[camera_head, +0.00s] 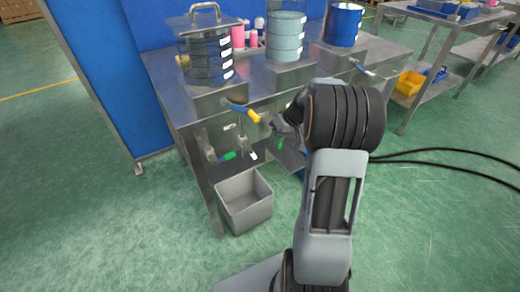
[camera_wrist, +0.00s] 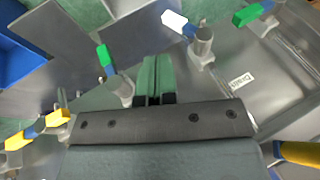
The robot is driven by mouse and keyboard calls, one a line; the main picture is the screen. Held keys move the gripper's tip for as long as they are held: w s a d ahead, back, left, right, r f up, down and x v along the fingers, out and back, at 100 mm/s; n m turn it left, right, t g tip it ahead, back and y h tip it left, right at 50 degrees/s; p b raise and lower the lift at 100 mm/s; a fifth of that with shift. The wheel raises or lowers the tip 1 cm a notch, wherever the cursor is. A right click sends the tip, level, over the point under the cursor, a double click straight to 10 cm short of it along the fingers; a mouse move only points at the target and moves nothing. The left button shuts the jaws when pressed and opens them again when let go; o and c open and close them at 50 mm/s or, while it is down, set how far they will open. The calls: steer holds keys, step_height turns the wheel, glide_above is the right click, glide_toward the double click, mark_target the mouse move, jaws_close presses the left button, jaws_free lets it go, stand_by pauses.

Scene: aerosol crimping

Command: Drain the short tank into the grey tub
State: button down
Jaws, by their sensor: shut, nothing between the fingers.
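The grey tub (camera_head: 243,200) stands open on the floor in front of the bench. Tanks stand in a row on the bench: a clear, lidded one (camera_head: 205,58) at left, a pale teal one (camera_head: 285,38) in the middle and a blue one (camera_head: 344,24) at right. I cannot tell surely which is the short tank; the blue one is cut by the frame top. My gripper (camera_head: 275,122) is near a yellow-and-blue valve handle (camera_head: 243,110) at the bench front. In the wrist view my gripper (camera_wrist: 155,82) is shut and empty, beside a green-tipped valve handle (camera_wrist: 105,60).
More valves with a white handle (camera_wrist: 178,22), a green handle (camera_wrist: 252,14) and yellow handles (camera_wrist: 35,130) surround the gripper in the wrist view. A blue panel (camera_head: 95,70) stands left of the bench. Black cables (camera_head: 440,155) lie on the green floor at right.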

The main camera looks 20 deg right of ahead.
mark_target(250, 151)
steer(key=w+a+f+n+b, duration=0.1)
steer(key=w+a+f+b, duration=0.2)
steer(key=f, duration=0.4)
steer(key=shift+w+a+f+n, duration=0.35)
steer(key=shift+w+a, duration=0.1)
steer(key=shift+a, duration=0.2)
steer(key=shift+a+f+b, duration=0.3)
steer(key=shift+a+b, duration=0.3)
steer(key=shift+b, duration=0.1)
